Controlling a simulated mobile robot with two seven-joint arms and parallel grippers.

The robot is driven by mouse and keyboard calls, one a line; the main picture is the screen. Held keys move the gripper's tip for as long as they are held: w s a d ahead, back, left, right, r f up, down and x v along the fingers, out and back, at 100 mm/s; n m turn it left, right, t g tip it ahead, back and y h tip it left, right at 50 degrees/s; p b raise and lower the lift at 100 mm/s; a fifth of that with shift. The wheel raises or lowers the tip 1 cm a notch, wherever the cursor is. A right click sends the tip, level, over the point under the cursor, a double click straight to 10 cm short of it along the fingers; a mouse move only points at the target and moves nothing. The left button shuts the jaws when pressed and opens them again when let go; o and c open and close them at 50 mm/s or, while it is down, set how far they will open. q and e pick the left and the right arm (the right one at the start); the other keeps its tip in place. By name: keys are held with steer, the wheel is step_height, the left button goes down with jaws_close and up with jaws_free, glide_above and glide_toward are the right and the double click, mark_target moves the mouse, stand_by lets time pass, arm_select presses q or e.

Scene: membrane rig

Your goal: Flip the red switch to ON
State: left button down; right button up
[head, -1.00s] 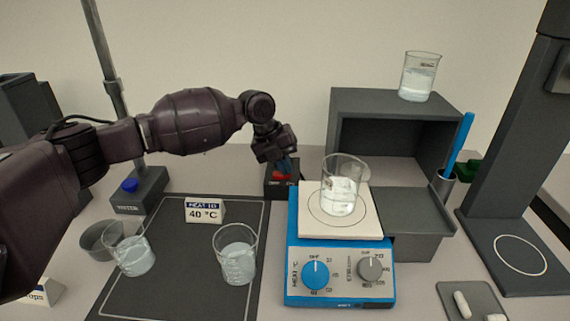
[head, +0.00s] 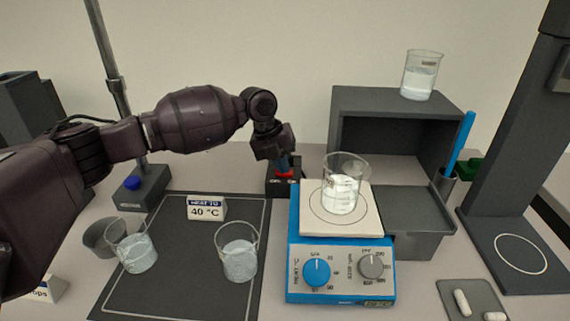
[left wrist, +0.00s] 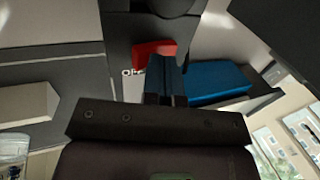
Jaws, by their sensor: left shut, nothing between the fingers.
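The red switch (head: 285,173) sits on a dark box (head: 283,189) behind the hot plate. My left gripper (head: 282,162) is shut and empty, pointing down at the switch, with its fingertips at or very near the red rocker. In the left wrist view, the red switch (left wrist: 152,50) shows just beside the tips of the shut fingers (left wrist: 165,70). Part of an "OFF" label shows left of the fingers. Whether the fingers touch the rocker, and which way it is tipped, I cannot tell. My right gripper is not in view.
A blue hot plate (head: 339,268) with a beaker (head: 344,190) on top stands close to the right of the switch box. A dark shelf (head: 392,100) is behind it. A stand's base (head: 139,190) is to the left. A mat (head: 190,285) with two beakers lies in front.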

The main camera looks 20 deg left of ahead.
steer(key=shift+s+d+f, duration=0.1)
arm_select(q)
steer(key=shift+r, duration=0.1)
steer(key=w+v, duration=0.1)
steer(key=v, duration=0.9)
steer(key=shift+s+a+r+p, duration=0.15)
steer(key=shift+s+r+p, duration=0.1)
steer(key=shift+s+p, duration=0.25)
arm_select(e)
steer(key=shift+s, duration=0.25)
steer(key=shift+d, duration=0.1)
